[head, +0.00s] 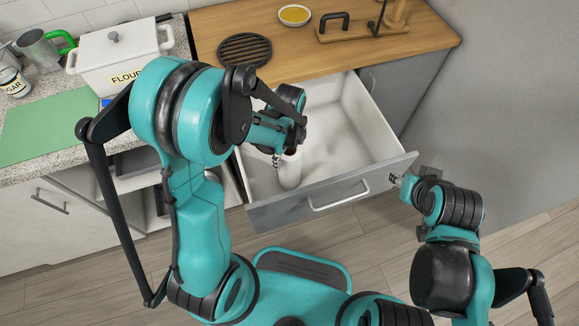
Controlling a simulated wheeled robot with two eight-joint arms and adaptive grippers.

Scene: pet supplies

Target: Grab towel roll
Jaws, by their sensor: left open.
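A white roll (290,171), which looks like the towel roll, stands in the open drawer (345,125), close to its front panel. My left gripper (278,158) reaches down into the drawer and is open at the upper left side of the roll. Its fingers and my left arm hide part of the roll, and I cannot tell whether they touch it. My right gripper (397,180) is outside the drawer, by the right end of its front panel, with nothing visible in it. Its fingers are too small to read.
The wooden counter (420,35) above the drawer holds a black trivet (244,49), a yellow-filled bowl (294,15) and a wooden stand (365,28). A white flour box (115,55) and green mat (45,128) are at the left. The drawer's right side is empty.

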